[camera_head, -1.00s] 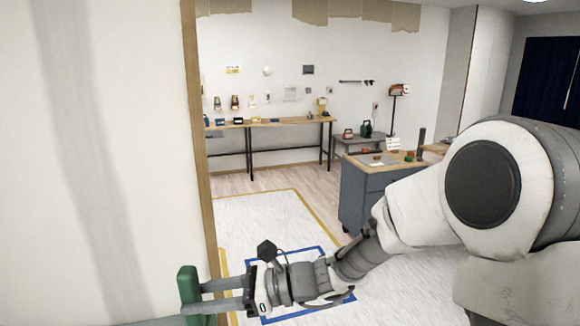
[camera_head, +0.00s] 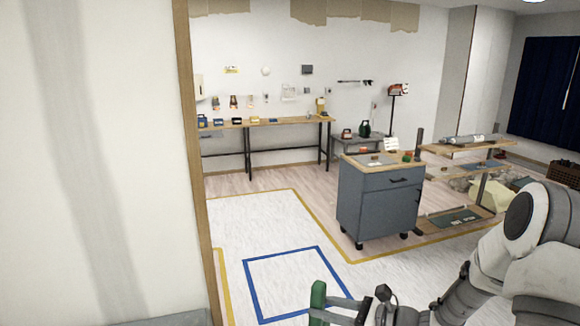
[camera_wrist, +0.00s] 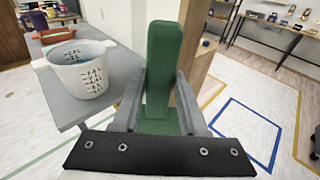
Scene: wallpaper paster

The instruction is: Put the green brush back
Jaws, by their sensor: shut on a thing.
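The green brush (camera_wrist: 162,75) is held upright between the two fingers of my gripper (camera_wrist: 158,95) in the wrist view. My gripper is shut on it. In the head view the green brush (camera_head: 318,300) shows at the bottom edge, with my gripper (camera_head: 335,317) beside it, partly cut off by the frame.
A white bucket with dark markings (camera_wrist: 84,75) stands on a grey table (camera_wrist: 70,107) left of the brush. A grey wheeled cabinet (camera_head: 378,205) stands further back. A workbench (camera_head: 265,123) lines the back wall. A blue floor square (camera_head: 250,290) is clear.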

